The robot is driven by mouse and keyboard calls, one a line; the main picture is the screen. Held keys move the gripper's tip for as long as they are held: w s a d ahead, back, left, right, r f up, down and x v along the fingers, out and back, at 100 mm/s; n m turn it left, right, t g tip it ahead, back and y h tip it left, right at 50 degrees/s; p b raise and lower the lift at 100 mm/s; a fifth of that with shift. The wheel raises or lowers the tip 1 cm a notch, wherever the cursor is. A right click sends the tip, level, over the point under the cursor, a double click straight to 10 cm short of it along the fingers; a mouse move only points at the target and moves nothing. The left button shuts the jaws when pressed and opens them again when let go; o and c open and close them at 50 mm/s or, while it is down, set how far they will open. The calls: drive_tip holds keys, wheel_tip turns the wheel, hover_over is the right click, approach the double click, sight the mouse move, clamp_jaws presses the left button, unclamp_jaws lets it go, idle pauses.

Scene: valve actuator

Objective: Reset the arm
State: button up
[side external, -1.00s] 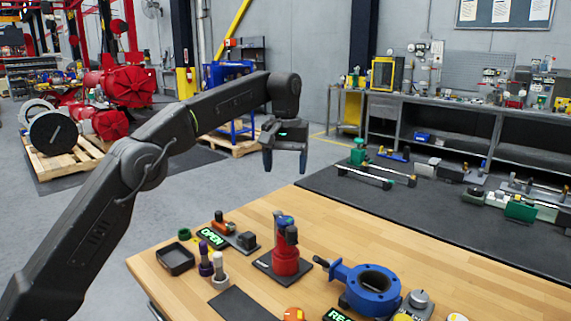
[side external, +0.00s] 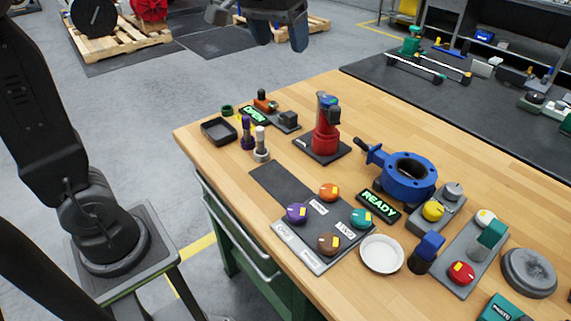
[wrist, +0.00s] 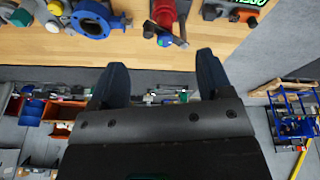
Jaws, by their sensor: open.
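My gripper (side external: 281,38) shows at the top of the side external view, partly cut off by the frame edge. In the wrist view my gripper (wrist: 155,78) has its two dark fingers wide apart with nothing between them. It is in the air, beyond the far edge of the wooden workbench (side external: 290,120) and clear of everything on it. The red actuator (side external: 326,135) stands upright on a dark base plate on the bench, and the blue valve body (side external: 404,178) sits to its right. Both also show at the top of the wrist view, the actuator (wrist: 164,14) and the valve (wrist: 92,18).
A panel with coloured knobs (side external: 304,260), a green READY sign (side external: 379,207), a white dish (side external: 381,254), a black tray (side external: 218,131) and an OPEN sign (side external: 254,115) are on the bench. A dark-topped bench (side external: 480,100) stands behind. The air around my gripper looks clear.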

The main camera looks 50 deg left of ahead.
drive_tip(key=s+f+m+t, duration=0.1)
drive_tip(key=s+f, duration=0.4)
drive_tip(key=s, duration=0.3)
drive_tip(key=s+d+f+m+t, duration=0.1)
drive_tip(key=s+f+m, duration=0.1)
drive_tip(key=s+f, duration=0.4)
drive_tip(key=s, duration=0.3)
drive_tip(key=shift+s+f+t, duration=0.15)
drive_tip(key=shift+s+t, duration=0.15)
